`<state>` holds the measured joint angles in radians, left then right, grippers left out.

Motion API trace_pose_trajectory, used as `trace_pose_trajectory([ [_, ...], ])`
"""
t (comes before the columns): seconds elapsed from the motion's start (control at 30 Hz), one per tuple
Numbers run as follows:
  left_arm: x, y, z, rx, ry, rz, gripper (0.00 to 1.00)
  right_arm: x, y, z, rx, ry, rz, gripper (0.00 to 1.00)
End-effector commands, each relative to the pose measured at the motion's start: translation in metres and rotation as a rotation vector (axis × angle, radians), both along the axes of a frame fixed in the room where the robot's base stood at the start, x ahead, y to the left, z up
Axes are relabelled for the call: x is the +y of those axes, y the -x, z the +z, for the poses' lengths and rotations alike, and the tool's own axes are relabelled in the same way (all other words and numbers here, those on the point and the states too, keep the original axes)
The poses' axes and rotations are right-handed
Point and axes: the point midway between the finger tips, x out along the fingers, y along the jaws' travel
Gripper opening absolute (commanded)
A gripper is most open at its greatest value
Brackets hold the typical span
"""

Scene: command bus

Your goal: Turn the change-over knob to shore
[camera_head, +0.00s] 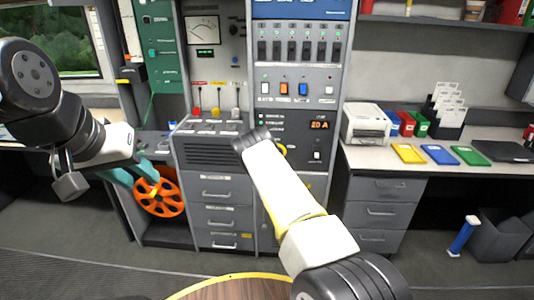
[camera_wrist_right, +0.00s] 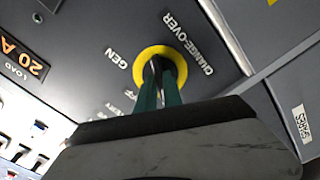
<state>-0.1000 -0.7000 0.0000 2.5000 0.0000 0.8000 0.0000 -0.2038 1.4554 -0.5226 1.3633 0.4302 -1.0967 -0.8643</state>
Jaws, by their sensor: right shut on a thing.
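The change-over knob (camera_wrist_right: 157,66) sits in a yellow ring (camera_wrist_right: 177,54) on the dark grey panel in the right wrist view. My right gripper (camera_wrist_right: 158,82) has its two green fingers closed on the knob from either side. The fingers cover much of it, so its pointing direction is unclear. In the head view my right arm hides the knob, and only a bit of the ring (camera_head: 283,150) shows. My left gripper (camera_head: 145,172) has teal fingers apart, in front of an orange reel.
The orange reel (camera_head: 160,198) stands in an open bay at left. Switches and a 20 A display (camera_head: 319,125) are above and beside the knob. A blue-and-white tube (camera_head: 462,236) leans near a bin.

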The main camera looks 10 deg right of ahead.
Motion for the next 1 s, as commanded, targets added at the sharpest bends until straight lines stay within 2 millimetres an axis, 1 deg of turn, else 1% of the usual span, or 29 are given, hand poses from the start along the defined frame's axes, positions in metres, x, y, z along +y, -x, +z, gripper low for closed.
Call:
trace_pose_trajectory([
  [0.5,0.0,0.0,0.0,0.0,0.0,0.0,0.36,-0.0001,0.0011,-0.0024,0.01,0.016,-0.001,0.0],
  [0.53,0.0,0.0,0.0,0.0,0.0,0.0,0.36,-0.0002,0.0011,-0.0025,0.01,0.016,-0.001,0.17],
  [0.6,0.0,0.0,0.0,0.0,0.0,0.0,0.36,-0.0001,0.0011,-0.0023,0.01,0.016,-0.001,0.3],
  [0.63,0.0,0.0,0.0,0.0,0.0,0.0,0.36,-0.0001,0.001,-0.0021,0.009,0.016,-0.001,0.33],
  [0.9,0.0,0.0,0.0,0.0,0.0,0.0,0.36,0.0,0.0006,-0.0009,0.006,0.015,0.0,0.33],
  [1.0,0.0,0.0,0.0,0.0,0.0,0.0,0.36,0.0012,0.0045,-0.001,0.007,0.015,0.0,0.33],
])
